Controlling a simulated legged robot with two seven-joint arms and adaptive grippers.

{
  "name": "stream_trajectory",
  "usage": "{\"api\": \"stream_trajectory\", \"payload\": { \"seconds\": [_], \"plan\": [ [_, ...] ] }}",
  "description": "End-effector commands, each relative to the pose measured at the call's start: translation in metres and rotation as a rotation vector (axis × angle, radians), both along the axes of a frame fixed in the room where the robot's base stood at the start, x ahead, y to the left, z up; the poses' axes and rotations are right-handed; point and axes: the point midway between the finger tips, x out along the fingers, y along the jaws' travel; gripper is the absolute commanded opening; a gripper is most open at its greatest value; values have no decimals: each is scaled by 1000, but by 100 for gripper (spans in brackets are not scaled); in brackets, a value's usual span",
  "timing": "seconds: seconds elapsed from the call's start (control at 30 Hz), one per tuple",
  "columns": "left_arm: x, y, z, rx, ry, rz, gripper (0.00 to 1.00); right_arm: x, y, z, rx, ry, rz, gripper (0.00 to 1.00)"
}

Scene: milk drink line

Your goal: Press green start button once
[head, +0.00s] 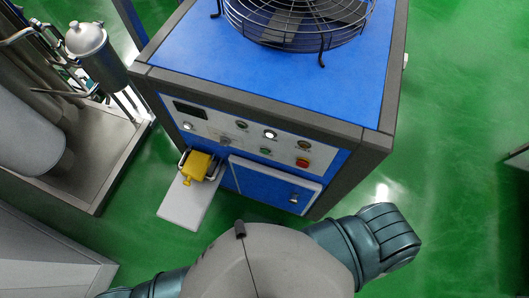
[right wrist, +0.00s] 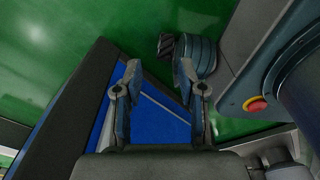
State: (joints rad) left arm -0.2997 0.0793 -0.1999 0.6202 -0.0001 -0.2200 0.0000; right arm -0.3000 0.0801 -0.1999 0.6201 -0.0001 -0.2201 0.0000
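The blue machine (head: 175,60) stands ahead of me, with a pale control panel on its front. A small green button (head: 265,151) sits in the panel's lower row, left of a red button (head: 302,162). Another dark greenish round control (head: 241,125) sits in the upper row; I cannot tell if it is a button or a lamp. My right gripper (right wrist: 160,67) is open and empty in the right wrist view, with a blue surface (right wrist: 155,115) behind its fingers. The green button is not visible there. My left gripper is not in view.
The panel also has a lit white lamp (head: 270,134) and a dark display (head: 190,110). A yellow pedal-like part (head: 197,167) and a pale plate (head: 188,205) lie low at the front. A caged fan (head: 300,15) tops the machine. Green floor (head: 455,90) is clear at right.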

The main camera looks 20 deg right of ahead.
Motion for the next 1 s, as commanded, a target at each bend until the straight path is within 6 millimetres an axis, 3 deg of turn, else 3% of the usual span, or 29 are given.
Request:
{"api": "stream_trajectory", "payload": {
  "seconds": [0.03,0.17,1.0],
  "plan": [
    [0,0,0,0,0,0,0,0,0,0,0,0,0,30],
    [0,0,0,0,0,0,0,0,0,0,0,0,0,0],
    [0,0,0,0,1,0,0,0,0,0,0,0,0,0]
  ]
}}
